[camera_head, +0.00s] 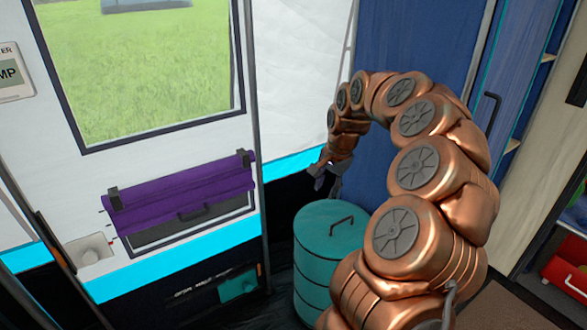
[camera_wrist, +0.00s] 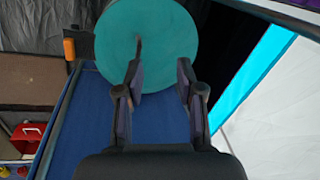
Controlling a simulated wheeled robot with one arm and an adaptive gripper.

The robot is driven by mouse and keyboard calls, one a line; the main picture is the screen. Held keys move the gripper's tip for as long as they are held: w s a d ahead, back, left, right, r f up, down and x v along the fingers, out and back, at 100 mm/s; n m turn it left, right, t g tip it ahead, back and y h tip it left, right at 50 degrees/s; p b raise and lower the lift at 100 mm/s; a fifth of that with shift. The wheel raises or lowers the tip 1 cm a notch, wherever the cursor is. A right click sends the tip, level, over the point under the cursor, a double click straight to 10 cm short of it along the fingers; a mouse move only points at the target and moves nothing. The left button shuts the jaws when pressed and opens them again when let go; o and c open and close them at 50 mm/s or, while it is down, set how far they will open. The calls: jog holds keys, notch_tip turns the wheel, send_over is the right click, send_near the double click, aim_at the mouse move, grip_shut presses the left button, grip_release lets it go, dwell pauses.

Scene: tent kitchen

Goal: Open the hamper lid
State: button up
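The hamper (camera_head: 312,265) is a teal drum standing on the floor, partly behind my arm in the head view. Its round teal lid (camera_head: 316,219) is closed on top, with a thin dark handle (camera_head: 342,226). In the wrist view the lid (camera_wrist: 170,40) fills the top middle, and the handle (camera_wrist: 139,46) shows as a short dark bar near the left finger. My gripper (camera_head: 328,180) is above the lid. In the wrist view its fingers (camera_wrist: 160,82) are apart with nothing between them. The handle lies beyond the left fingertip.
A blue cabinet (camera_head: 400,45) stands behind the hamper. A white door panel (camera_head: 160,160) with a window and a purple roll (camera_head: 185,192) is at left. A red box (camera_head: 566,274) sits on a shelf at far right. A brown mat (camera_head: 500,308) lies at lower right.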

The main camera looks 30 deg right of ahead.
jog(key=s+a+r+n+p, duration=0.2)
jog(key=a+r+n+p, duration=0.2)
jog(key=a+r, duration=0.5)
jog(key=shift+s+a+r+n+g+y+p, duration=0.15)
jog(key=shift+a+r+n+g+y+p, duration=0.2)
jog(key=shift+a+p, duration=1)
jog(key=shift+a+b, duration=0.35)
jog(key=s+a+f+n+g, duration=0.25)
jog(key=s+a+n, duration=0.55)
jog(key=s+a, duration=0.7)
jog(key=s+a+f+n+g+h, duration=0.1)
jog(key=s+a+f+n+g, duration=0.15)
jog(key=s, duration=0.95)
notch_tip(320, 180, up, 23)
jog(key=t+p, duration=0.1)
jog(key=p, duration=2.1)
jog(key=shift+s+d+r, duration=0.15)
jog(key=shift+s+d, duration=0.1)
jog(key=shift+d, duration=0.1)
jog(key=shift+t, duration=0.25)
jog(key=c, duration=0.6)
grip_shut()
